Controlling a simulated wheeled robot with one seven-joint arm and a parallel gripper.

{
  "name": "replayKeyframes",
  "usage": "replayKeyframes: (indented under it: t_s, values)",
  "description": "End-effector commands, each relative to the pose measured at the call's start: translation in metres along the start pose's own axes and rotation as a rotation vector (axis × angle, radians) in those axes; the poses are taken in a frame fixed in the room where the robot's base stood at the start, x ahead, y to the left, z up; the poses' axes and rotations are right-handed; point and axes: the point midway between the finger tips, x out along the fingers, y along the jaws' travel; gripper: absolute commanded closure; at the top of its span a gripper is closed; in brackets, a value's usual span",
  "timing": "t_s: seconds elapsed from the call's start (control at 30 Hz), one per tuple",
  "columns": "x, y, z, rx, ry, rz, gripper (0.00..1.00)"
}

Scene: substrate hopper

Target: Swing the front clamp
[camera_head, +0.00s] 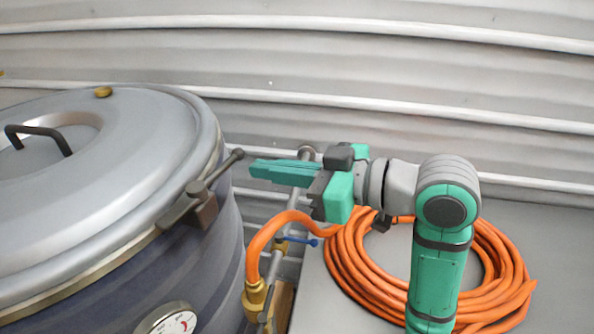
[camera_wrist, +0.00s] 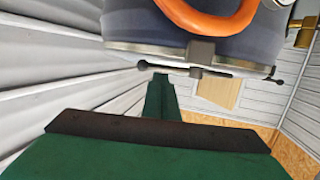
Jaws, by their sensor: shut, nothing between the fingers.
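A dark metal clamp (camera_head: 201,192) sits on the rim of the big round hopper (camera_head: 120,190), on its right side. Its thin lever ends in a dark ball knob (camera_head: 238,154) that sticks out past the rim toward my gripper. My gripper (camera_head: 254,168) is shut and empty, its green fingers pointing left, with the tips close to the knob. I cannot tell whether they touch. In the wrist view the clamp (camera_wrist: 201,52) shows at the top middle, and my shut fingertips (camera_wrist: 161,76) are just right of its left-hand knob (camera_wrist: 142,65).
The hopper's grey lid has a black handle (camera_head: 40,134) and a brass fitting (camera_head: 103,92). An orange hose (camera_head: 262,240) runs from a brass connector (camera_head: 256,297) to a coil (camera_head: 350,270) under my arm. A corrugated wall (camera_head: 400,60) stands behind. A dial gauge (camera_head: 170,321) is low on the hopper.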

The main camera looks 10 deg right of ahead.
Motion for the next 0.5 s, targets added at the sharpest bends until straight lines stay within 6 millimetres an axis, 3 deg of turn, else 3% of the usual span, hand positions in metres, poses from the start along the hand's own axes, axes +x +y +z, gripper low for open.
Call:
replayKeyframes:
  t_s: [0.2,0.5]
  values:
    - [0.033,-0.001,0.0,0.0,0.0,-0.001,1.0]
    - [0.046,0.002,0.0,0.001,0.001,0.006,1.0]
